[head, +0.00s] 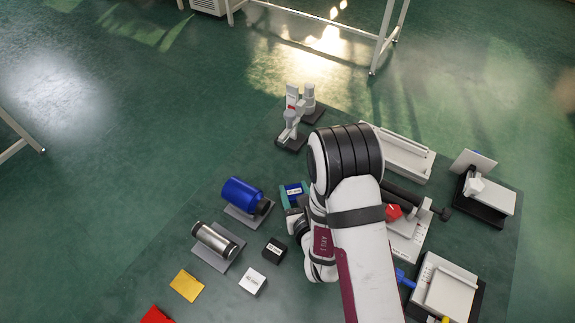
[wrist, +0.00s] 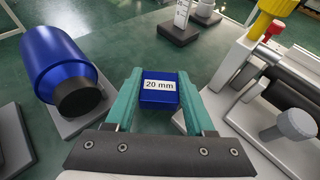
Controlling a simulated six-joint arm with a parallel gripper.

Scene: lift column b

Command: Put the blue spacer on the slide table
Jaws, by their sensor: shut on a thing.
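The blue spacer (wrist: 159,88), a small block with a white "20 mm" label, sits between the teal fingertips of my gripper (wrist: 160,84) in the wrist view. The fingers are shut on its two sides. In the head view the spacer (head: 293,190) shows just left of my arm, with my gripper (head: 288,196) around it. I cannot tell whether it touches the mat. Several pale fixtures stand on the right; I cannot tell which is the slide table. One has a flat white top (head: 445,291), and another is partly hidden behind my arm.
A blue cylinder (head: 243,194) on a grey plate stands close left, with a metal cylinder (head: 214,240) below it. A black block (head: 274,249) and a white block (head: 252,281) lie nearby. A grey post stand (head: 297,118) is behind. A fixture with a yellow knob (wrist: 267,17) is right.

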